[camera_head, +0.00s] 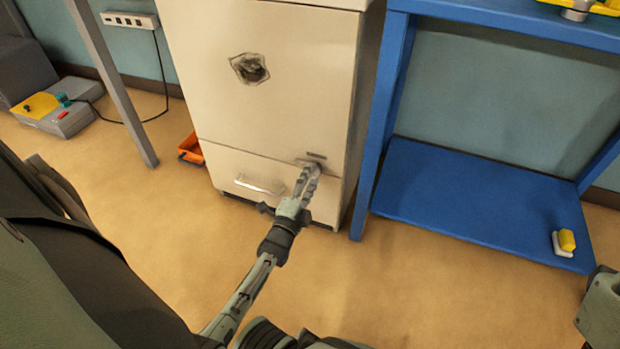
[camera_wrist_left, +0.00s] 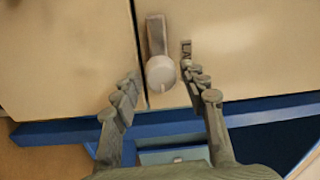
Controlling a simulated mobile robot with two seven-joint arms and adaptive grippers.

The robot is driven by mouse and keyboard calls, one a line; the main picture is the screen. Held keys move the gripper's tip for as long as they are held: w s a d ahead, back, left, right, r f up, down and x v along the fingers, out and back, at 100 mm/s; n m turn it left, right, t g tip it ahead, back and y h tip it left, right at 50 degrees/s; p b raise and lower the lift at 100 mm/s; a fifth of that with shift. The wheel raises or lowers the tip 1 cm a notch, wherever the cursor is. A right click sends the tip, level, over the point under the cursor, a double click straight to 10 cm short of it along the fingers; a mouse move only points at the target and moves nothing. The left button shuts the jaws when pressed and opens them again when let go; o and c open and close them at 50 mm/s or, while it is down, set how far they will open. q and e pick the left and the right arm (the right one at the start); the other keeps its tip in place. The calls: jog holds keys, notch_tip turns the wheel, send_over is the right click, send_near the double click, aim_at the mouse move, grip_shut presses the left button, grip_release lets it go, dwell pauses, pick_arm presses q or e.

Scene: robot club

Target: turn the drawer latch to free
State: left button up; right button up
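The drawer latch (camera_wrist_left: 156,40) is a grey bar with a round pale knob, set across the seam beside the drawer front. In the wrist view its bar points up, and small dark lettering sits to its right. My left gripper (camera_wrist_left: 162,80) is open, one finger on each side of the knob, with gaps visible. In the head view the left gripper (camera_head: 308,175) reaches the drawer's upper right corner and mostly hides the latch. The drawer (camera_head: 228,168) is shut at the bottom of the cream cabinet, with a pale bar handle (camera_head: 260,187).
The cream cabinet (camera_head: 300,90) has a dark, worn patch on its front. A blue workbench (camera_head: 450,195) stands close to its right, with a yellow-and-white item (camera_head: 564,243) on the lower shelf. An orange bin (camera_head: 190,150) lies left. The floor in front is clear.

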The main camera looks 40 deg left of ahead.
pick_arm(q)
jog(key=shift+o, duration=0.2)
jog(key=shift+s, duration=0.1)
jog(key=v, duration=0.7)
jog(key=shift+s+d, duration=0.1)
jog(key=shift+s, duration=0.05)
